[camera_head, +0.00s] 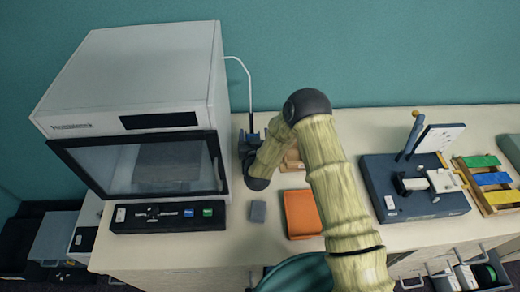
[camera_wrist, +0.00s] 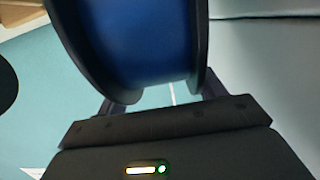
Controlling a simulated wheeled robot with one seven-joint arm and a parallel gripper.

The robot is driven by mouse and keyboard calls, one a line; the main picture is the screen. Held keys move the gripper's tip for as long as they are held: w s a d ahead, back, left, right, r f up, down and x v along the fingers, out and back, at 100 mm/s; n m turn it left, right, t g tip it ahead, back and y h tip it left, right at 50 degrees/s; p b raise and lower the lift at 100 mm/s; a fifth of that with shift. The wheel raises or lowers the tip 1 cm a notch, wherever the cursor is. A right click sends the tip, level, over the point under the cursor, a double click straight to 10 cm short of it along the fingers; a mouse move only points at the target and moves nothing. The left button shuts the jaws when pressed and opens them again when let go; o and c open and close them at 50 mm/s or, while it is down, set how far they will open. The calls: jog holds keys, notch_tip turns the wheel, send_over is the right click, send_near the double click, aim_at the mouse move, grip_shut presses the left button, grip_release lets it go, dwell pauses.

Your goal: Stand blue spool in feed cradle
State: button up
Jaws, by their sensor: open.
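The blue spool (camera_wrist: 145,40), with a blue core between two black flanges, fills the top middle of the wrist view, very close to the camera. My gripper (camera_wrist: 160,97) is open, with a finger showing on either side below the spool; the spool hides the fingertips. I cannot tell whether the fingers touch it. In the head view a dark blue holder (camera_head: 252,137), likely the feed cradle, stands beside the printer, under a white tube. My arm partly covers that spot, so how the spool sits there cannot be told.
The white printer (camera_head: 140,80) stands close on the left. An orange mat (camera_head: 302,213) and a small grey block (camera_head: 258,211) lie in front. A dark blue station (camera_head: 415,188) and a wooden rack with coloured pieces (camera_head: 488,180) are on the right. An open drawer (camera_head: 465,275) is at the bottom right.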

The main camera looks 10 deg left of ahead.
jog(key=b+v, duration=0.4)
jog(key=v, duration=0.8)
jog(key=shift+s+a, duration=0.25)
jog(key=shift+w+d, duration=0.1)
jog(key=shift+w, duration=0.2)
